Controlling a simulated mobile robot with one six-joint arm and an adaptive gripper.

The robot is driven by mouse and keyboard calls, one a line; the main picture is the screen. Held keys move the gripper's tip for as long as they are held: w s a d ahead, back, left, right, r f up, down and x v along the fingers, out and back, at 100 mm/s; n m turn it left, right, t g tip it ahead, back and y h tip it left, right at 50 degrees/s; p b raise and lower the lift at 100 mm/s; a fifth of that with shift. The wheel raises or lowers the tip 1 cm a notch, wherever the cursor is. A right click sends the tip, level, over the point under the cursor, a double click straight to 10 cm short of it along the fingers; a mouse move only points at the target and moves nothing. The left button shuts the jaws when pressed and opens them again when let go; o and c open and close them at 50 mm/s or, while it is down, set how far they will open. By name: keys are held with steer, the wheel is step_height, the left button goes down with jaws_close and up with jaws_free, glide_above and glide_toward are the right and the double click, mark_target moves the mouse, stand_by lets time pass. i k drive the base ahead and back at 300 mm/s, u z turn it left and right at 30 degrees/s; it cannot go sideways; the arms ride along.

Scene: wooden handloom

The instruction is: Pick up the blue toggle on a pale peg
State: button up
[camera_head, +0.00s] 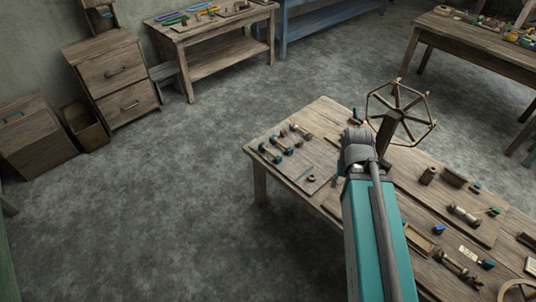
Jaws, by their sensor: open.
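I cannot tell for certain which piece is the blue toggle on a pale peg. A small blue piece (438,230) lies on the wooden table to the right of my arm. A small dark upright piece with a bluish tint stands near the table's far edge, just beyond my wrist (355,117). Both are too small to make out a pale peg. My teal arm reaches up across the table from the bottom and ends in a grey wrist. My gripper's jaws are hidden beyond the wrist, so I see nothing held.
The table (318,114) carries a spoked wooden reel (397,112) right of my wrist, several spools (281,145) on a board at left, and many small parts at right. Drawers (118,72) and benches stand farther back. The floor at left is clear.

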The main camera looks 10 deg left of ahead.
mark_target(441, 227)
steer(key=z, duration=1.3)
